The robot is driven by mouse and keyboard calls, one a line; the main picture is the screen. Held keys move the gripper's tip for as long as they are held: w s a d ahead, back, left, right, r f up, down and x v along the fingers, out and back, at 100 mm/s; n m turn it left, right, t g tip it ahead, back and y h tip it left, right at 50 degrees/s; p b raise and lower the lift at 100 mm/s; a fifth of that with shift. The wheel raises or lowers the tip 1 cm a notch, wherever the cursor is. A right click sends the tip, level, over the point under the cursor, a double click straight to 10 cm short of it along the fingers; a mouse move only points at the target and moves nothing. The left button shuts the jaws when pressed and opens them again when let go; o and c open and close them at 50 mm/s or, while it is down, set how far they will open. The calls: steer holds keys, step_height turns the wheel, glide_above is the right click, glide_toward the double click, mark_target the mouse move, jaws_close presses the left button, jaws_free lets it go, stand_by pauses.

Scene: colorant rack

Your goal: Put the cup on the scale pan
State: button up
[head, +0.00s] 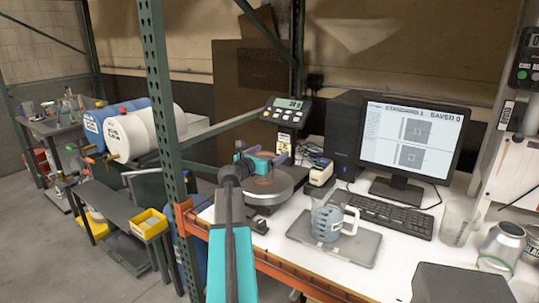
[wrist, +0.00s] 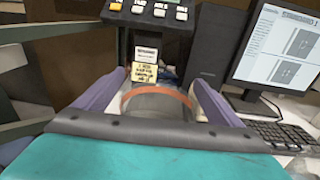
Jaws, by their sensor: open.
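A blue-grey ribbed cup (head: 326,222) with a pale handle stands upright on a flat grey tray (head: 362,247) in the head view. The round dark scale pan (head: 278,196) is left of it, with the scale's display (head: 286,111) behind. My gripper (head: 262,160) is over the pan, left of the cup and apart from it. In the wrist view my gripper (wrist: 160,80) has its purple fingers spread. A grey surface with a curved orange-red band (wrist: 157,91) shows between them; I cannot tell whether it is a mark on the pan. My gripper and arm hide part of the pan.
A keyboard (head: 393,214) and monitor (head: 412,140) stand behind and right of the tray. A clear beaker (head: 458,223) and metal can (head: 501,246) are at the right. A green rack post (head: 160,90) rises left of my arm. An orange beam (head: 300,276) runs along the bench's front.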

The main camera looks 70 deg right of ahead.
steer(key=b+v, duration=0.1)
steer(key=v, duration=1.1)
steer(key=shift+b, duration=0.4)
stand_by(0.5)
